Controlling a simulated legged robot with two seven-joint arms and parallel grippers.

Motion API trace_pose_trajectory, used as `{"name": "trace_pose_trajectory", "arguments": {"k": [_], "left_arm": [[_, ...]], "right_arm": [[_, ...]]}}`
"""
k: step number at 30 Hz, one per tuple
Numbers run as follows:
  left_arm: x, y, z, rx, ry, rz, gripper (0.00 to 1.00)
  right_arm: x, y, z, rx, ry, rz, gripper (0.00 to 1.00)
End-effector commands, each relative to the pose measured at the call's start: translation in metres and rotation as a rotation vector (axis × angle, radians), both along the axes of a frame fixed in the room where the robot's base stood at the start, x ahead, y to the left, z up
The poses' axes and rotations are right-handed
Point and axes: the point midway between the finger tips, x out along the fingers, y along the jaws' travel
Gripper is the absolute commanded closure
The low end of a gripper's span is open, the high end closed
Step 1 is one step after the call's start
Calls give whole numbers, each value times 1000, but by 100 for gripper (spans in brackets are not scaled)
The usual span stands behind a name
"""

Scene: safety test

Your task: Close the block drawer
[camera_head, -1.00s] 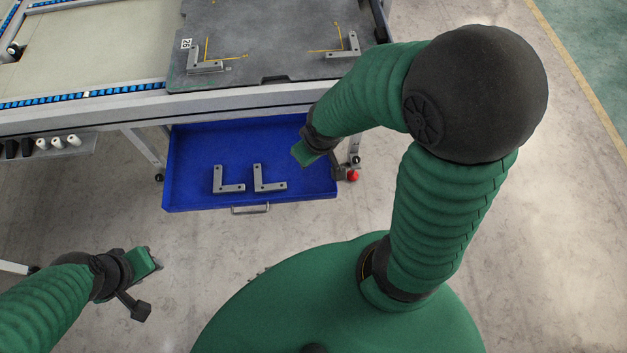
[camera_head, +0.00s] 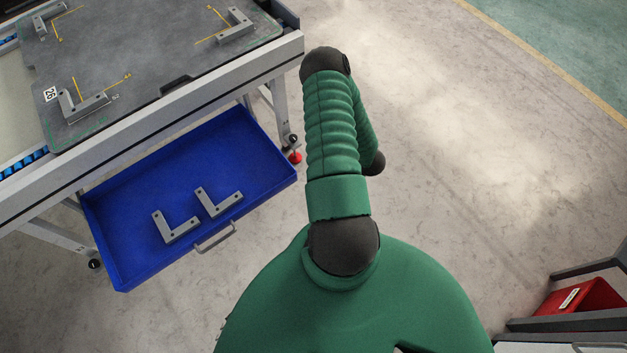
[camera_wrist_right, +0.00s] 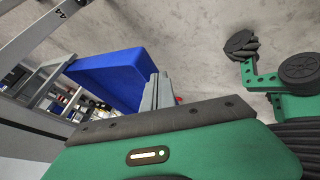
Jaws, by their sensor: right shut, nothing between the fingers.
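The blue drawer (camera_head: 240,150) is open, pulled out from under the workbench at the left of the head view. Its metal handle (camera_head: 215,238) is on the front side. Two grey L-shaped blocks (camera_head: 177,232) (camera_head: 217,205) lie inside it. In the right wrist view the drawer's blue outer side (camera_wrist_right: 112,72) shows beyond the fingers. My right gripper (camera_wrist_right: 158,92) is shut and empty, overlapping the drawer's edge in that view; I cannot tell whether they touch. The head view hides my right gripper. My left gripper is out of view.
The workbench (camera_head: 180,103) carries a dark plate (camera_head: 150,60) with several grey angle brackets. A red stop button (camera_head: 295,158) sits by the bench leg. A red bin (camera_head: 580,297) stands at the lower right. The floor (camera_head: 450,130) right of the bench is clear.

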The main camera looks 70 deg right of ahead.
Motion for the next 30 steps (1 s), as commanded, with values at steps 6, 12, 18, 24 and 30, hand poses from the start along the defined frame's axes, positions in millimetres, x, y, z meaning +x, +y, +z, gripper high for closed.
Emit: {"name": "trace_pose_trajectory", "arguments": {"k": [6, 12, 18, 24, 30], "left_arm": [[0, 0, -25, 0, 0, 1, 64], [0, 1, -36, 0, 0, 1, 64], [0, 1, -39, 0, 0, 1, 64], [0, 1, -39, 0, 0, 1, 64], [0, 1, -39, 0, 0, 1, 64]], "right_arm": [[30, 6, -43, -2, 0, 1, 100], [59, -7, -52, -3, -2, 0, 100], [72, -16, -50, -1, 0, -3, 100], [72, -15, -49, -1, 0, -3, 100], [74, -15, -49, -1, 1, -3, 100]]}}
